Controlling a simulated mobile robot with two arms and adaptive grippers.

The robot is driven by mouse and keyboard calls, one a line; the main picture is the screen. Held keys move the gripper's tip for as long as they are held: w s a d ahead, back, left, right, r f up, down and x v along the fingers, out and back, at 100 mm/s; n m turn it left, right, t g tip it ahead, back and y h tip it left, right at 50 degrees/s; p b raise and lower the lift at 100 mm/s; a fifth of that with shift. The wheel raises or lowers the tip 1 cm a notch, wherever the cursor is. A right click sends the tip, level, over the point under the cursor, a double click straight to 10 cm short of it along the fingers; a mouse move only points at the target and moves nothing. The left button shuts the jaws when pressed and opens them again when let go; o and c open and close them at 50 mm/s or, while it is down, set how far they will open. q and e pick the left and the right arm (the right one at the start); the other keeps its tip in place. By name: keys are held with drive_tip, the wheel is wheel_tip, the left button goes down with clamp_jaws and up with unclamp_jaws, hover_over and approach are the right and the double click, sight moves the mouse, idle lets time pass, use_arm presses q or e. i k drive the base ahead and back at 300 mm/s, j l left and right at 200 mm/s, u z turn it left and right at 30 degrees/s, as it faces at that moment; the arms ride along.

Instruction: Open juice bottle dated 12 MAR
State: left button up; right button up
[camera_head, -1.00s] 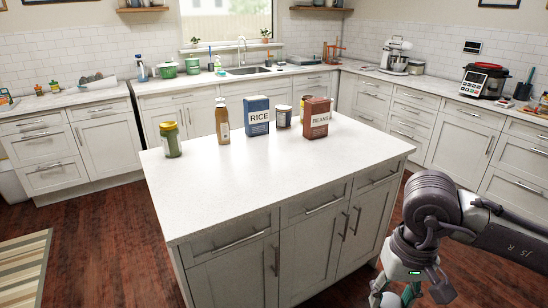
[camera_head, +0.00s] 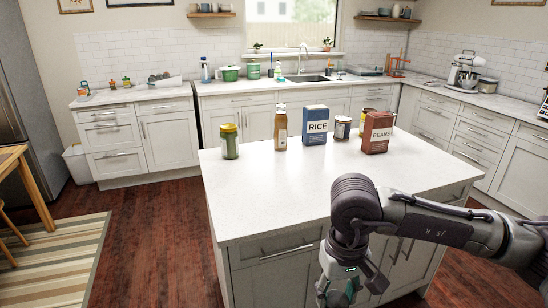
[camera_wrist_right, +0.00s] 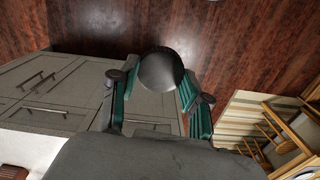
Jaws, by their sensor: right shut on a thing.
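A tall bottle of amber-brown liquid (camera_head: 280,130) stands upright on the white island top (camera_head: 270,195), between a green jar and a blue rice box. A label shows on it, but no date can be read. My right gripper (camera_head: 338,296) points down in front of the island, low in the head view. In the right wrist view its teal fingers (camera_wrist_right: 155,90) are shut on a dark grey round thing (camera_wrist_right: 160,70), seen end-on; I cannot tell what it is. My left gripper is not in view.
The green jar with yellow lid (camera_head: 229,142), rice box (camera_head: 315,126), white-labelled jar (camera_head: 342,128) and red-brown beans box (camera_head: 377,133) stand along the island's far side. The island's near part is clear. A striped rug (camera_head: 55,262) lies on the wooden floor at left.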

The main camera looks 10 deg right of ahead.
sight(281, 120)
drive_tip(key=i+l+u, duration=0.25)
drive_tip(key=l+u, duration=0.2)
drive_tip(key=l, duration=0.3)
drive_tip(key=i+l+u, duration=0.15)
drive_tip(key=l+u, duration=0.3)
drive_tip(key=l, duration=0.35)
drive_tip(key=l+u, duration=0.4)
drive_tip(key=l, duration=1.6)
drive_tip(key=l+u, duration=0.1)
drive_tip(key=l, duration=1.05)
drive_tip(key=k, duration=0.05)
